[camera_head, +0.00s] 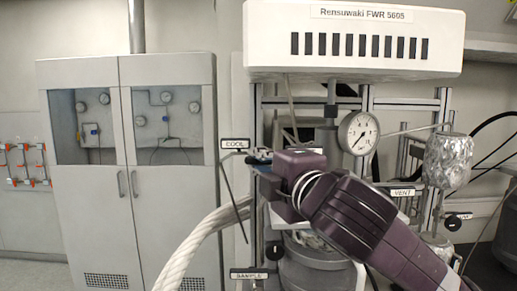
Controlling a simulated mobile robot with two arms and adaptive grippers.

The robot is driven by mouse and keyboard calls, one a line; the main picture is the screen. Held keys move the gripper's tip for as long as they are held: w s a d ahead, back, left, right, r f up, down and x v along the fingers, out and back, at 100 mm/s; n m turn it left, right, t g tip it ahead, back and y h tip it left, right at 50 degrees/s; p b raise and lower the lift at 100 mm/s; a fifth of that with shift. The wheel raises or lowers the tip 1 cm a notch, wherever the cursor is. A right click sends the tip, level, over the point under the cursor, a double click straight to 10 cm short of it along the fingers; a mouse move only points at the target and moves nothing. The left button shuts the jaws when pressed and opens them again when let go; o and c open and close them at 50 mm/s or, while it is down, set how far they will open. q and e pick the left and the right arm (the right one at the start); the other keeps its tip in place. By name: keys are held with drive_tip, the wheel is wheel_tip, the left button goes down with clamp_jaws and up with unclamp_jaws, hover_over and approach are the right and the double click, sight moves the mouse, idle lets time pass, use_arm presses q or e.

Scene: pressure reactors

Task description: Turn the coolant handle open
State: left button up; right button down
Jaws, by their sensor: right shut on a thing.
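The black-framed COOL label (235,144) is on the reactor frame, just left of my right gripper. My purple right gripper (259,159) reaches in from the lower right, with its fingertips next to this label. It is shut on the coolant handle, which is mostly hidden by the fingers, so its exact angle cannot be told. My left gripper is not in view.
A white housing (352,74) marked Rensuwaki FWR 5605 hangs above. A round gauge (358,133), a VENT label (403,192) and a foil-wrapped vessel (447,161) are to the right. A thick pale hose (198,240) runs lower left. A grey cabinet (165,75) stands behind.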

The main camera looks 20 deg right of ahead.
drive_tip(key=shift+a+f+n+g, duration=0.1)
drive_tip(key=shift+f+n+g, duration=0.1)
drive_tip(key=shift+n+g, duration=0.1)
drive_tip(key=c, duration=2)
unclamp_jaws()
drive_tip(key=shift+s+r, duration=0.1)
drive_tip(key=s, duration=0.7)
drive_tip(key=shift+s+d, duration=0.2)
drive_tip(key=shift+d, duration=0.2)
